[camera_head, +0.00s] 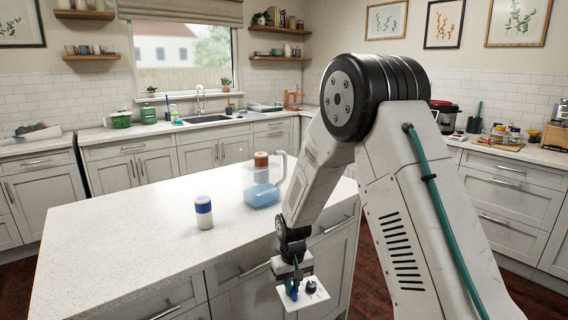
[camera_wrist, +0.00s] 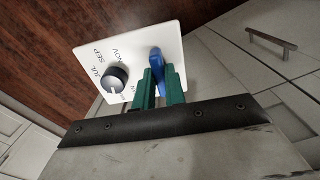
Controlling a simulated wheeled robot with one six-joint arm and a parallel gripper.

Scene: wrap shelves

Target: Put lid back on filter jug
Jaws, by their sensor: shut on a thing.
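My gripper (camera_head: 294,289) is shut on a blue raised handle (camera_wrist: 157,68) of the white square lid (camera_head: 318,298). In the wrist view the lid (camera_wrist: 98,50) carries a dark dial and printed month letters. The gripper holds it in front of the island's drawers, below the level of the worktop. The filter jug (camera_head: 262,194) stands on the island near its right edge, with a clear handle and blue lower part. A brown-orange cylinder (camera_head: 261,159) shows at its top; I cannot tell whether it sits inside the jug.
The island top (camera_head: 110,235) is otherwise mostly clear. Drawer handles (camera_wrist: 270,39) stick out from the cabinet front near the gripper.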

